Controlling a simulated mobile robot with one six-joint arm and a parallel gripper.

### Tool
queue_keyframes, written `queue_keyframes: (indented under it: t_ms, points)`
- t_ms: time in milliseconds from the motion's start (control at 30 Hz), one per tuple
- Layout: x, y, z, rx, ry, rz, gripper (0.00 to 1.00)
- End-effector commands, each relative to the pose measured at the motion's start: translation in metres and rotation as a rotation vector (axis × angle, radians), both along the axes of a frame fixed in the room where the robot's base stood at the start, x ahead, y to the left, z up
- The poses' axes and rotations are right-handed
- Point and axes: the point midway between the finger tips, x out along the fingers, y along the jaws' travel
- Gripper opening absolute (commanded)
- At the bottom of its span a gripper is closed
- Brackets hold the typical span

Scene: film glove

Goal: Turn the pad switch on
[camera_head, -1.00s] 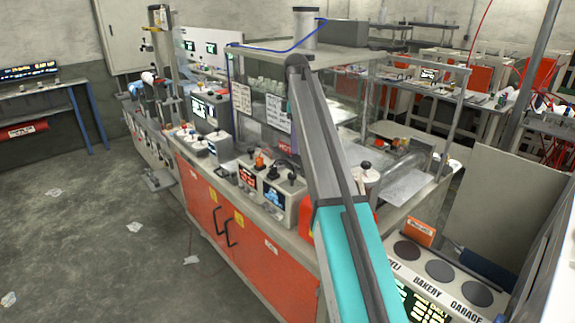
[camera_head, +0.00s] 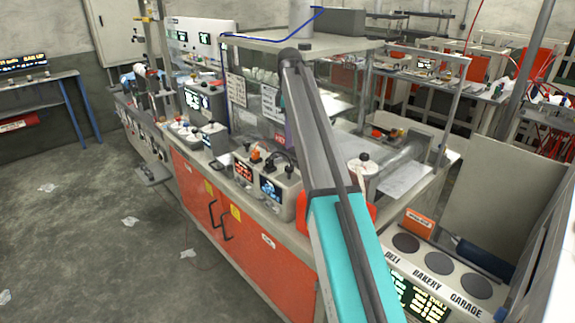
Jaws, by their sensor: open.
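I cannot single out the pad switch by any readable label. A control box (camera_head: 282,195) with one red and one blue display stands on the orange-fronted machine's counter, left of my arm. An orange knob (camera_head: 255,154) and several black knobs sit on top of it, too small to tell their settings. A second, smaller control unit (camera_head: 213,139) stands further left along the counter. My arm rises from the bottom right across the middle, and its upper end is in front of the machine. My gripper does not show; it may be hidden behind the arm.
The orange cabinet doors (camera_head: 190,190) with black handles face the open grey floor (camera_head: 90,245). Clear panels and metal posts enclose the machine above the counter. A panel (camera_head: 440,265) marked DELI, BAKERY, GARAGE stands right of my arm. White scraps lie on the floor.

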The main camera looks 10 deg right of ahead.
Motion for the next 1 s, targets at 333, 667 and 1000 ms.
queue_keyframes:
  t_ms: [333,667,1000]
  points:
    - [-0.002,-0.001,-0.042,0.000,0.003,-0.001,0.46]
    - [-0.002,-0.002,-0.082,0.000,0.003,-0.002,0.46]
    - [-0.001,-0.002,-0.113,0.000,0.001,-0.003,0.46]
